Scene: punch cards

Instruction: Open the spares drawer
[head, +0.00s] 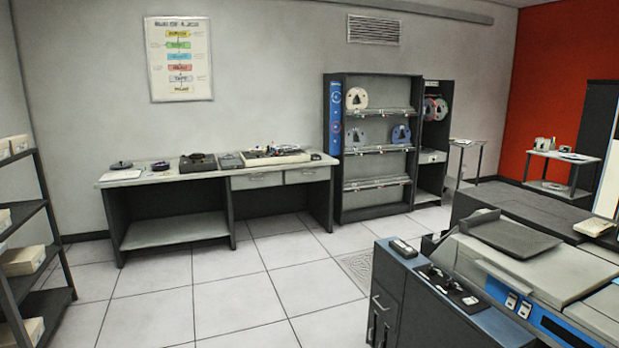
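Neither of my grippers is in view. No readable label shows which drawer is the spares drawer. The workbench (150,180) against the back wall has two shut grey drawers side by side under its top, a left drawer (257,181) and a right drawer (307,175). The dark cabinet (388,279) at the front right also has a shut drawer (384,303) with a bar handle, above doors with upright handles. A light drawer-like front (432,157) shows in the narrow rack beside the shelves.
A shelf rack (35,205) with boxes stands at the left edge. A tape rack (370,213) stands right of the bench. A large machine (540,262) fills the right front. The tiled floor (235,299) before the bench is clear.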

